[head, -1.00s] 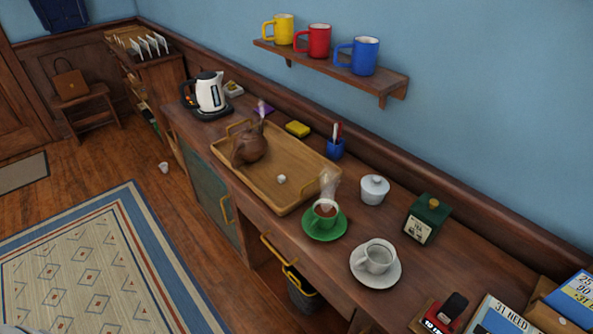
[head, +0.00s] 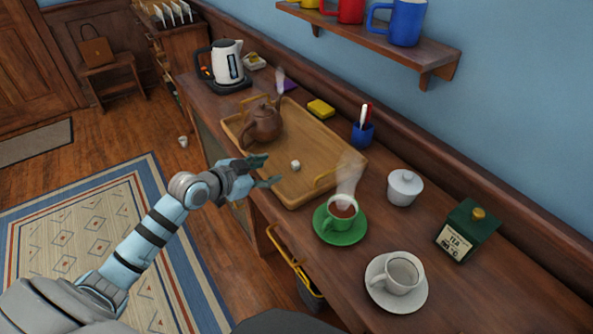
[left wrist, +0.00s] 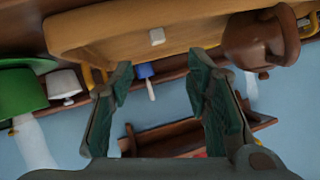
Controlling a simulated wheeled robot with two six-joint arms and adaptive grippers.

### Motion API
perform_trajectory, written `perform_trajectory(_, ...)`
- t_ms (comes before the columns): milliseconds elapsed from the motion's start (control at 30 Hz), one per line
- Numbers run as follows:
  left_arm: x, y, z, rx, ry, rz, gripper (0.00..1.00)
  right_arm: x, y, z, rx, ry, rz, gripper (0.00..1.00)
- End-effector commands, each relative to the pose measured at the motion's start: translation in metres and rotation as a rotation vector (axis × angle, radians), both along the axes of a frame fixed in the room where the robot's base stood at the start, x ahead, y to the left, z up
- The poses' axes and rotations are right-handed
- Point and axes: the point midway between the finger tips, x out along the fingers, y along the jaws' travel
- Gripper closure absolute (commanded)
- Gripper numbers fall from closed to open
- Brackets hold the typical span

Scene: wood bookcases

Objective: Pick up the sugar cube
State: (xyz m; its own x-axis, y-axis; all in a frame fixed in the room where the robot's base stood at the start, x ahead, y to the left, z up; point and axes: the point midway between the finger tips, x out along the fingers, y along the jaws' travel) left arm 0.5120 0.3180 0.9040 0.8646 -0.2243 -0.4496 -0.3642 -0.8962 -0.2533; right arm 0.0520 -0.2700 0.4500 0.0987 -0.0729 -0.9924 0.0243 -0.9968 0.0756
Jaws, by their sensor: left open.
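The white sugar cube (head: 295,166) lies on the wooden tray (head: 325,154), between the brown teapot and the tray's near handle. It also shows in the left wrist view (left wrist: 157,37), beyond the gap between the fingers. My left gripper (head: 268,171) is open and empty, just left of the cube at the tray's front edge, apart from the cube. Its green-padded fingers (left wrist: 164,85) are spread wide in the left wrist view. My right gripper is not in view.
The brown teapot (head: 263,122) stands on the tray, left of the cube. A steaming green cup (head: 341,212) on a green saucer stands right of the tray.

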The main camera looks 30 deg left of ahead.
Motion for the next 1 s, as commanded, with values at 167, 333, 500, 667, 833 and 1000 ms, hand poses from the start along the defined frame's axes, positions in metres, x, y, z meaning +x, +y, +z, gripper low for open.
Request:
perform_trajectory(167, 0.038, -0.011, -0.022, -0.006, 0.0, 0.002, 0.56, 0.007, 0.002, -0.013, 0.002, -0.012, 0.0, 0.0)
perform_trajectory(333, 0.054, -0.016, -0.031, -0.004, 0.0, 0.002, 0.56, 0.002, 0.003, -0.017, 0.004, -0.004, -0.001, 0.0)
perform_trajectory(500, 0.081, -0.025, -0.05, -0.004, 0.0, 0.003, 0.56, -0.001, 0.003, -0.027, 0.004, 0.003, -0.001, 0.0)
perform_trajectory(667, 0.091, -0.027, -0.055, 0.0, 0.004, 0.002, 0.56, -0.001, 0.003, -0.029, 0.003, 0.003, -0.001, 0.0)
perform_trajectory(833, 0.09, -0.027, -0.055, 0.001, 0.007, 0.003, 0.63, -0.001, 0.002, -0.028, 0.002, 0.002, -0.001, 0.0)
perform_trajectory(1000, 0.09, -0.026, -0.056, 0.002, 0.008, 0.003, 0.88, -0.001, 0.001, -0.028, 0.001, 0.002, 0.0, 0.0)
